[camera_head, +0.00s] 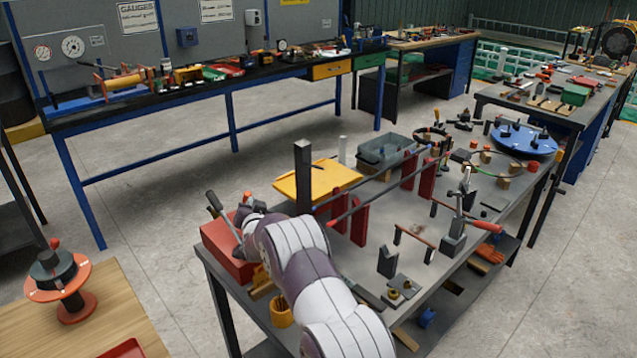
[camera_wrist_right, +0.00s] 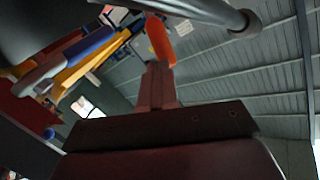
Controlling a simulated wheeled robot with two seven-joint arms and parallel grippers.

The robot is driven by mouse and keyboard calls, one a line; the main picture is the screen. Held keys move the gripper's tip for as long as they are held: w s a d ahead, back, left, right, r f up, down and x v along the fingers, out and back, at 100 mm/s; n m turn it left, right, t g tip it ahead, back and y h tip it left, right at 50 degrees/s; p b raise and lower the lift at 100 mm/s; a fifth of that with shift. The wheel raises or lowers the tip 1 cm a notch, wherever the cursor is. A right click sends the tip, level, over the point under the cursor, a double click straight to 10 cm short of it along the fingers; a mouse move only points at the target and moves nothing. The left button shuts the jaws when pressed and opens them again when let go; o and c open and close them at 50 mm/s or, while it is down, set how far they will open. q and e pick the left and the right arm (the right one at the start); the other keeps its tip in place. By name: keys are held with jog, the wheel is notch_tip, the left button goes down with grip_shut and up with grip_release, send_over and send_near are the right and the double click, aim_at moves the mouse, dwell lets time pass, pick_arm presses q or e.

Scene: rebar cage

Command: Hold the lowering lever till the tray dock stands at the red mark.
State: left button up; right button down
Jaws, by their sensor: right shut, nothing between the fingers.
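The red hoist box (camera_head: 222,250) stands at the near left corner of the grey bench. A lever with a dark grip (camera_head: 215,203) rises from it, and a red-tipped lever (camera_head: 247,197) shows just to its right. The orange-tipped handle (camera_wrist_right: 161,42) also shows in the right wrist view. My right gripper (camera_head: 238,225) is at the levers, shut and empty; whether it touches one cannot be told. The yellow tray dock (camera_head: 312,182) sits beside the dark upright post (camera_head: 303,170). I cannot make out the red mark. My left gripper is out of view.
My right arm crosses the near bench edge. Red uprights (camera_head: 359,222) carrying a long bar stand right of the dock. A grey bin (camera_head: 386,150) stands behind. A clamp with a red handle (camera_head: 488,224) and small blocks lie to the right.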

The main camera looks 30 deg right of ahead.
jog(key=shift+w, duration=0.1)
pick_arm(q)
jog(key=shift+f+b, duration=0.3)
pick_arm(e)
jog(key=shift+w+a+r, duration=0.1)
jog(key=shift+w+r, duration=0.05)
jog(key=shift+w, duration=0.25)
jog(key=shift+w+r, duration=0.1)
jog(key=shift+w, duration=0.05)
